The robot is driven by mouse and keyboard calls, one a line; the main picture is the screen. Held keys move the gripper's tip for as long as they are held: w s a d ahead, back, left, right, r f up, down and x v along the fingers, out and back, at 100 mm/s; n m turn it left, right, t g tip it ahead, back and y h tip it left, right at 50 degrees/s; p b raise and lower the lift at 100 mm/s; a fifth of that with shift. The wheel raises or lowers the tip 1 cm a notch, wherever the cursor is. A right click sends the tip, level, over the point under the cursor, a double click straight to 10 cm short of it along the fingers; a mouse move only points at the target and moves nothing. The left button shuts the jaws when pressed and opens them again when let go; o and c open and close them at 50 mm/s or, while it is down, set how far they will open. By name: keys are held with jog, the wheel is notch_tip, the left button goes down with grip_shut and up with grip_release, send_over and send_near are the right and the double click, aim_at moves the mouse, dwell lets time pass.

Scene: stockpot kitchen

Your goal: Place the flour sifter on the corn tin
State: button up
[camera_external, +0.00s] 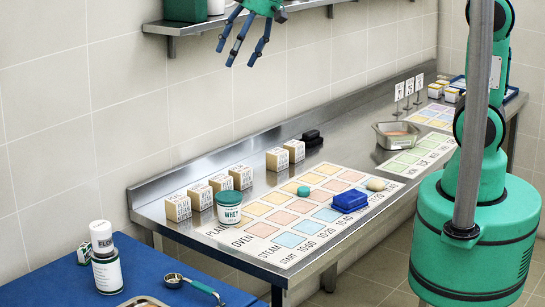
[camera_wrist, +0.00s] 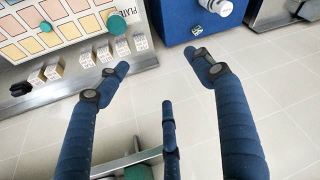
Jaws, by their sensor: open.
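My gripper (camera_external: 248,42) has three blue fingers, spread open and empty, high near the wall shelf; they also show in the wrist view (camera_wrist: 158,75). No label clearly reads as flour sifter or corn tin. A white-and-dark-green cylinder (camera_external: 107,272) with a white top stands upright on the blue surface at lower left; whether it is one piece or two stacked is unclear. In the wrist view, a white cylinder (camera_wrist: 222,7) shows at the top on the blue surface. A green container (camera_external: 186,10) and a white one (camera_external: 216,6) stand on the shelf.
The steel counter (camera_external: 345,128) holds a coloured grid chart (camera_external: 285,257), a teal-lidded WHEY tub (camera_external: 229,206), several label blocks (camera_external: 200,196), a blue box (camera_external: 350,201) and a steel pan (camera_external: 396,136). A measuring scoop (camera_external: 196,285) lies on the blue surface. The shelf (camera_external: 172,29) is beside my gripper.

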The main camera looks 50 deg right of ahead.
jog(key=s+d+r+m+h, duration=0.1)
jog(key=s+d+m, duration=0.2)
jog(key=s+d, duration=0.8)
jog(key=s+d+r+m+t+h, duration=0.1)
jog(key=s+d+m, duration=0.2)
jog(key=s+d, duration=0.8)
jog(key=s, duration=0.5)
jog(key=shift+s+d+r, duration=0.15)
jog(key=shift+d, duration=0.25)
notch_tip(320, 180, down, 10)
jog(key=b, duration=1)
